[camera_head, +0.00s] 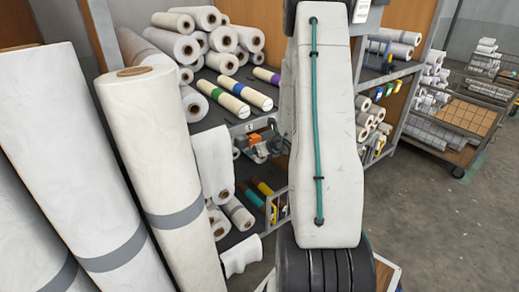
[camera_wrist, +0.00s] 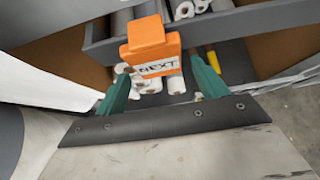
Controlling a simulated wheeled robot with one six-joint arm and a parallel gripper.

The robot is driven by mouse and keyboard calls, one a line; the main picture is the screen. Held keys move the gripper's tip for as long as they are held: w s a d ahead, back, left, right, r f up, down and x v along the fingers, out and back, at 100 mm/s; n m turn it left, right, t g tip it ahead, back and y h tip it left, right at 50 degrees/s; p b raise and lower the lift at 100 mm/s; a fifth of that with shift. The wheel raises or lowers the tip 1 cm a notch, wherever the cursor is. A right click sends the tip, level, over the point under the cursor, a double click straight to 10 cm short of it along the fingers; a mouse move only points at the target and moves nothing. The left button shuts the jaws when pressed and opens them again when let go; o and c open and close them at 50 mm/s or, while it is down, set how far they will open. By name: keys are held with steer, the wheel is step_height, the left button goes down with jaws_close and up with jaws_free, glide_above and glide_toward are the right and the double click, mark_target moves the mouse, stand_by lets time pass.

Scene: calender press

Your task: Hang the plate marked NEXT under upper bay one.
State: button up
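The orange plate marked NEXT (camera_wrist: 150,50) shows in the wrist view, its white label facing my camera. It sits in front of a dark grey shelf edge (camera_wrist: 222,28); whether it hangs on that edge I cannot tell. My gripper (camera_wrist: 158,74) has its two green fingers apart, one on each side of the plate. A gap shows between the plate and the right finger; the left finger is close to the plate's lower left edge. In the head view, an orange piece (camera_head: 255,140) shows at the shelf front, and my arm hides much of the area around it.
The rack's upper shelf (camera_head: 210,88) holds white rolls and several rolls with coloured bands. Tall white rolls (camera_head: 155,150) stand close at the left. A trolley (camera_head: 440,135) with rolls stands at the right. Floor (camera_head: 450,230) is free at the lower right.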

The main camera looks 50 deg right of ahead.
steer(key=v, duration=0.7)
steer(key=shift+s+r, duration=0.2)
steer(key=shift+s, duration=0.1)
